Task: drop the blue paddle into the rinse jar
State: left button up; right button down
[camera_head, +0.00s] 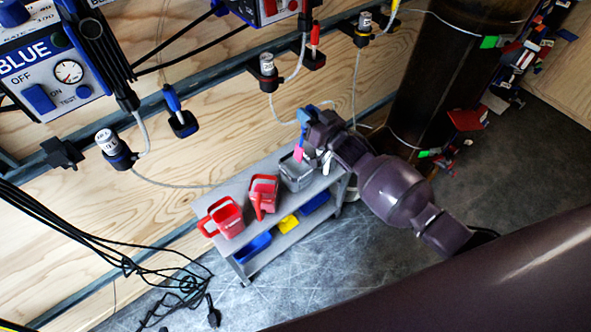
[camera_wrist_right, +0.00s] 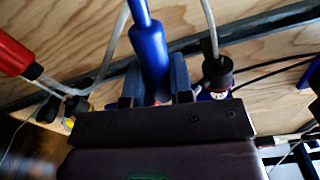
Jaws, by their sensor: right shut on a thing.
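My right gripper (camera_head: 312,135) is shut on the blue paddle (camera_head: 304,116), above the far end of the small grey cart. The paddle has a blue handle, and a pink piece (camera_head: 298,153) hangs at its lower end. In the right wrist view the blue handle (camera_wrist_right: 150,48) stands between the fingers (camera_wrist_right: 156,88). A grey open container (camera_head: 296,173) sits on the cart just below the pink piece, partly hidden by it. I cannot read a label that marks it as the rinse jar. My left gripper is out of view.
Two red containers (camera_head: 222,218) (camera_head: 263,193) stand on the cart's top shelf (camera_head: 243,184). Blue and yellow bins lie below. Another blue-handled tool (camera_head: 172,98) and a red-handled one (camera_head: 315,38) hang on the wooden wall. Black cables lie at the lower left.

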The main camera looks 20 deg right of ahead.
notch_tip(320, 180, down, 3)
jog(key=shift+r+b, duration=0.1)
jog(key=shift+b, duration=0.45)
jog(key=shift+f+b, duration=0.3)
jog(key=shift+f, duration=0.05)
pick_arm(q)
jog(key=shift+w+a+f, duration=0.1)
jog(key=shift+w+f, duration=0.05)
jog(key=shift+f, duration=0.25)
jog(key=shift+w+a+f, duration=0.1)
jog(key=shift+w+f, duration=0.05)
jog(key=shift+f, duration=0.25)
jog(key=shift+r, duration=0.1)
pick_arm(e)
jog(key=shift+r, duration=0.2)
jog(key=c, duration=0.9)
grip_release()
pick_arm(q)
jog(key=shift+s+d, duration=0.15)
pick_arm(e)
jog(key=shift+s+d, duration=0.1)
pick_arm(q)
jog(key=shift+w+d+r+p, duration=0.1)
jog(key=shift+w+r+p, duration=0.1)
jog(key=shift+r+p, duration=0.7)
pick_arm(e)
jog(key=v, duration=1)
jog(key=shift+s+d, duration=0.1)
jog(key=shift+s, duration=0.15)
